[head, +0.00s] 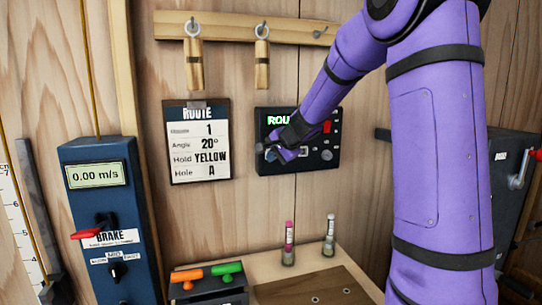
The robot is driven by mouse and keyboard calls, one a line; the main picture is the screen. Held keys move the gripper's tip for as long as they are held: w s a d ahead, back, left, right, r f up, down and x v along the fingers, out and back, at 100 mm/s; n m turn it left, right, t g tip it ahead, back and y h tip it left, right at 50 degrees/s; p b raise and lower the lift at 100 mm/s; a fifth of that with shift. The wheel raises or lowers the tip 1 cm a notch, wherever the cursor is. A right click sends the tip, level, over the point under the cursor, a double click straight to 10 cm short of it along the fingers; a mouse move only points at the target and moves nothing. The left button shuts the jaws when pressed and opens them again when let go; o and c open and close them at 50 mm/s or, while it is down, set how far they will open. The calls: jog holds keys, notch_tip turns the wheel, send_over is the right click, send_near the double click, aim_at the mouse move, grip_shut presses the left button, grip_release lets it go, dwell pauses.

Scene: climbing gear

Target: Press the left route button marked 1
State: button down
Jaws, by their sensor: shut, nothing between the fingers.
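The dark route panel (298,164) hangs on the wooden wall at the middle of the head view, with green "ROU" lettering at its upper left. My purple arm reaches in from the right, and my gripper (268,153) is shut and empty in front of the panel's lower left. The gripper covers that part of the panel, so the left button marked 1 is hidden and I cannot tell whether the fingertips touch it. A round grey button (327,155) and a red part (327,127) show on the panel's right side.
A route card (197,142) hangs left of the panel. A blue brake box (110,220) stands at the left. Below are a wooden shelf (262,254), two small markers (289,242), and a black box (208,292) with orange and green handles. Wooden pegs (262,65) hang above.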

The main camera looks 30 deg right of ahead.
jog(key=shift+w+d, duration=0.1)
jog(key=shift+w, duration=0.25)
dwell(0.7)
jog(key=shift+s, duration=0.15)
jog(key=shift+s+a, duration=0.25)
jog(key=shift+s, duration=0.4)
jog(key=s, duration=0.2)
jog(key=s+a, duration=0.1)
jog(key=s, duration=0.1)
jog(key=shift+s+a, duration=0.15)
jog(key=shift+s, duration=0.25)
dwell(1.0)
